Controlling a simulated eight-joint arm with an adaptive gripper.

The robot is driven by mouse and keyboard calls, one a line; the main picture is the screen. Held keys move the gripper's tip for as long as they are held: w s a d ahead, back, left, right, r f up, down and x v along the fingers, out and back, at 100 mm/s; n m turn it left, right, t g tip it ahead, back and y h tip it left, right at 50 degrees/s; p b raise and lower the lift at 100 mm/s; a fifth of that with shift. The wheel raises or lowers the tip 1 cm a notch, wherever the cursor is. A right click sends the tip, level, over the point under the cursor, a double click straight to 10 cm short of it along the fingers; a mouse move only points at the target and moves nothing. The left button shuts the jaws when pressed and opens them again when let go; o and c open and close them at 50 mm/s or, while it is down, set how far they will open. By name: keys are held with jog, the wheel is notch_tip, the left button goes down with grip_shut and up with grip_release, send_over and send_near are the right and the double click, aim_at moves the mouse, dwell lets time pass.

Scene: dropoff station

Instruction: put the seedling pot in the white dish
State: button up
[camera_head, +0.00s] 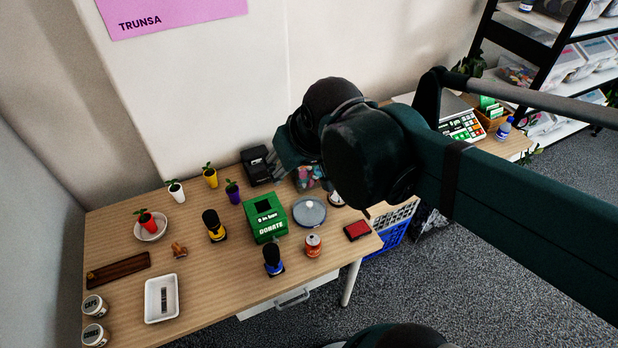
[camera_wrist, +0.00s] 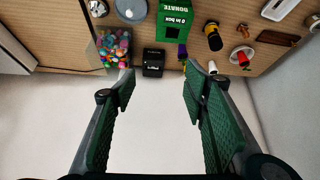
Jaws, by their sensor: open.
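A red seedling pot (camera_head: 148,223) with green leaves appears to sit in a round white dish (camera_head: 158,235) at the table's left. Both also show in the wrist view, the red pot (camera_wrist: 244,61) against the dish (camera_wrist: 237,49). A white seedling pot (camera_head: 176,192), a yellow one (camera_head: 211,179) and a purple one (camera_head: 233,193) stand near the wall. In the wrist view my right finger partly hides the yellow pot. My gripper (camera_wrist: 158,80) is open and empty, above the table's back edge and right of the pots in the head view.
A white rectangular tray (camera_head: 148,303), stamps and jars stand nearer the front. The table's front middle is clear.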

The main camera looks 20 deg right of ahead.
jog(key=shift+m+t, duration=0.4)
jog(key=shift+m, duration=0.1)
jog(key=shift+s+d+f, duration=0.3)
jog(key=shift+s+d, duration=0.15)
jog(key=shift+s, duration=0.3)
jog(key=shift+s+d+f, duration=0.35)
jog(key=shift+s+d, duration=0.1)
jog(key=shift+s, duration=0.25)
jog(key=shift+s+d+f, duration=0.3)
jog(key=shift+s+d, duration=0.15)
jog(key=shift+s, duration=0.3)
